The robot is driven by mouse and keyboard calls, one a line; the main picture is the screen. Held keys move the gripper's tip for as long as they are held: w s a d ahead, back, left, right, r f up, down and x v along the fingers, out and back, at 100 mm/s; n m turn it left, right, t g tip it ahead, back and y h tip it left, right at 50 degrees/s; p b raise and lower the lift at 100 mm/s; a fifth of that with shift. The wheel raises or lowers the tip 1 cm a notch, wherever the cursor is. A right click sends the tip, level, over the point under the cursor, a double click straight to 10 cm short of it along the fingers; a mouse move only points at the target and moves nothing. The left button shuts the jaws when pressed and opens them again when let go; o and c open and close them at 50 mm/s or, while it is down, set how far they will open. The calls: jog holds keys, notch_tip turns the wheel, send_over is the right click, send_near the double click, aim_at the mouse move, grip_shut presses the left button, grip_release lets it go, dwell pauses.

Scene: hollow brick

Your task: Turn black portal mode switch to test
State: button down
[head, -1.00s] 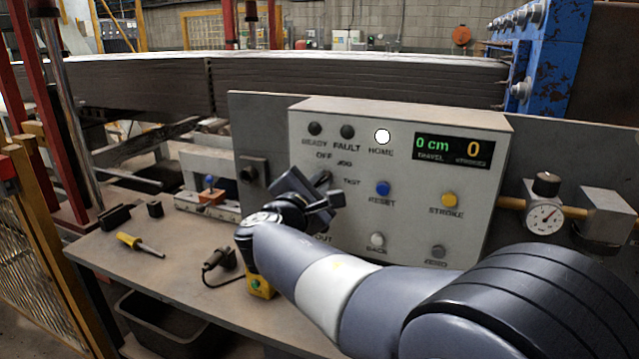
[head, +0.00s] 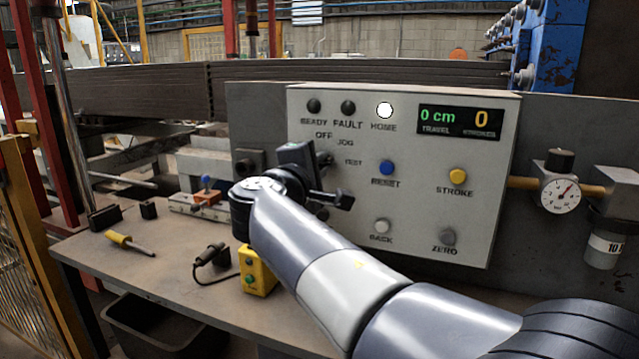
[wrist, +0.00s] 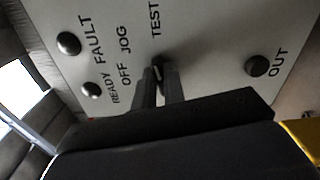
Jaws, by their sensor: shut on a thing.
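The black mode switch (wrist: 158,72) is a small dark knob on the grey control panel (head: 430,210), among the printed words OFF, JOG and TEST. In the wrist view my gripper (wrist: 158,80) has its two fingers closed on either side of the knob. The fingers cover much of it, so I cannot tell for sure which word it points to. In the head view my gripper (head: 324,166) is at the panel's left side and largely hides the switch. The TEST label (wrist: 154,19) lies just beyond the fingertips in the wrist view.
The HOME lamp (head: 384,110) is lit white; the display (head: 458,122) reads 0 cm and 0. A blue RESET button (head: 386,168) and yellow STROKE button (head: 457,175) are right of the gripper.

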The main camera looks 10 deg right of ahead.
jog(key=shift+f+m+b, duration=0.15)
jog(key=shift+m+b, duration=0.95)
jog(key=c, duration=1.5)
grip_release()
jog(key=shift+s, duration=0.1)
jog(key=v, duration=1)
jog(key=shift+s+a, duration=0.2)
jog(key=shift+s, duration=0.05)
jog(key=x, duration=1)
jog(key=shift+w+d, duration=0.2)
jog(key=shift+w, duration=0.15)
